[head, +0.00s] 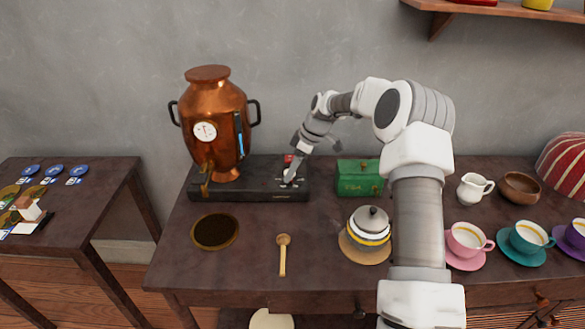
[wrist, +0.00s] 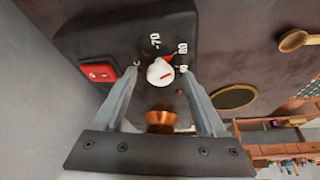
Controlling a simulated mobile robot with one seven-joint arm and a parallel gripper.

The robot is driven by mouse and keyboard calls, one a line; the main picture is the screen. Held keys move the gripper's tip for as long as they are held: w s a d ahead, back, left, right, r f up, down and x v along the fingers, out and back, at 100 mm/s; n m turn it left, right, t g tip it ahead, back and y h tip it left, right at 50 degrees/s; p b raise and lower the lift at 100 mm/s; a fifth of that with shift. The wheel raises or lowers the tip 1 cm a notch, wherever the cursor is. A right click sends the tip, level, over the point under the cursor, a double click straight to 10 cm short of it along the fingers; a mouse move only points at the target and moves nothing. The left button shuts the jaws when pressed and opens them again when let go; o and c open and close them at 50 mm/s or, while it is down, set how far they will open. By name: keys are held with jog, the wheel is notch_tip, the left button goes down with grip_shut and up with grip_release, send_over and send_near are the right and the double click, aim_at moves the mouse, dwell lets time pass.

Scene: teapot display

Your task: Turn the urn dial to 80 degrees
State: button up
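The copper urn (head: 213,125) stands on a black base (head: 250,190) at the back left of the table. The dial is a small white round knob (wrist: 158,72) on that base, with red marks on and beside it. Printed numbers including 70 and 80 lie around it; a red mark shows at its upper right, but I cannot tell its exact setting. My gripper (wrist: 162,70) is open, with one finger on each side of the knob and small gaps visible. In the head view my gripper (head: 289,177) is low over the base's right part and mostly hides the dial.
A red switch (wrist: 98,73) sits beside the dial. A green box (head: 359,178) stands close right of the base. A lidded pot (head: 371,228), wooden spoon (head: 282,258) and dark round mat (head: 215,231) lie in front. Cups stand at the right.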

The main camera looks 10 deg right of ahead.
jog(key=p+v, duration=0.2)
jog(key=v, duration=1.5)
jog(key=shift+r+p, duration=0.2)
jog(key=shift+p, duration=0.2)
